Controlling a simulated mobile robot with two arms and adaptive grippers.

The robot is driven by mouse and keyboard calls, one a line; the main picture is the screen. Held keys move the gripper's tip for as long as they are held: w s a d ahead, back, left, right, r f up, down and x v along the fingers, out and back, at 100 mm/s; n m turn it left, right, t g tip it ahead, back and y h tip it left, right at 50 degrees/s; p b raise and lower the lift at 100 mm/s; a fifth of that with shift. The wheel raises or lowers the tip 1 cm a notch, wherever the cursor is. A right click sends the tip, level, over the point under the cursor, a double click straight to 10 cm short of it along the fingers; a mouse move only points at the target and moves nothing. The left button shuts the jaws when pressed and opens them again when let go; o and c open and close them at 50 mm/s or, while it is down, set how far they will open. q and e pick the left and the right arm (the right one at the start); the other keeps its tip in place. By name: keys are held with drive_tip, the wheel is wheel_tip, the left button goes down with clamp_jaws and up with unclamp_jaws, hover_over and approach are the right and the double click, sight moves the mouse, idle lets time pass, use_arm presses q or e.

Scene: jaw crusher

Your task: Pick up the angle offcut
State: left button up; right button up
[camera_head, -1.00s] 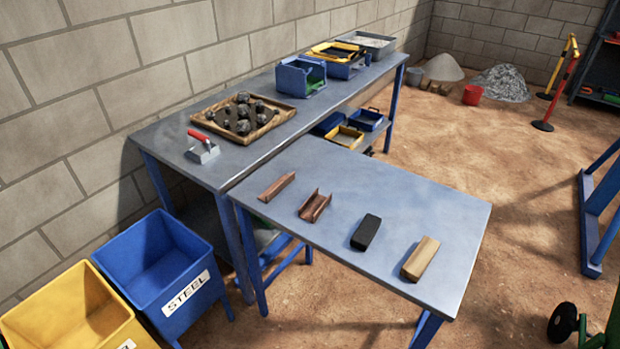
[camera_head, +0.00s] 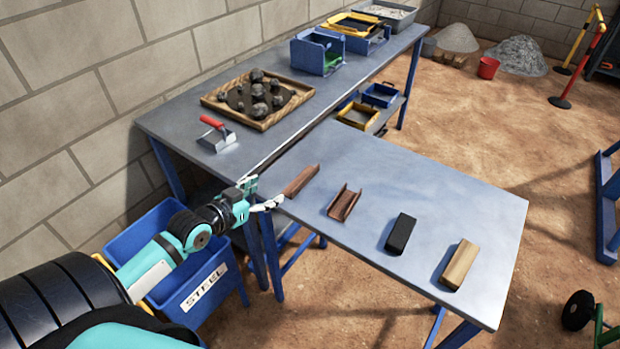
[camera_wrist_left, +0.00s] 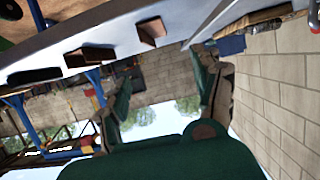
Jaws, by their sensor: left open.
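The angle offcut (camera_head: 301,181), a rust-brown length of metal, lies on the grey table near its left edge. It appears to be the brown piece (camera_wrist_left: 151,31) near the top of the left wrist view. My left gripper (camera_head: 262,194) is open and empty, just left of the offcut and beside the table edge, apart from it. Its two spread fingers also show in the left wrist view (camera_wrist_left: 165,90). My right gripper is in neither view.
On the same table (camera_head: 440,195) lie a rust-brown channel piece (camera_head: 345,202), a black block (camera_head: 400,234) and a wooden block (camera_head: 460,265). A blue STEEL bin (camera_head: 205,290) stands below my left arm.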

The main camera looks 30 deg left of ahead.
use_arm(q)
approach(298, 176)
drive_tip(key=shift+w+d+r, duration=0.8)
drive_tip(key=shift+x, duration=3.1)
drive_tip(key=shift+d+f, duration=0.15)
drive_tip(key=shift+s, duration=0.1)
drive_tip(key=shift+c, duration=1.2)
clamp_jaws()
drive_tip(key=shift+p, duration=0.3)
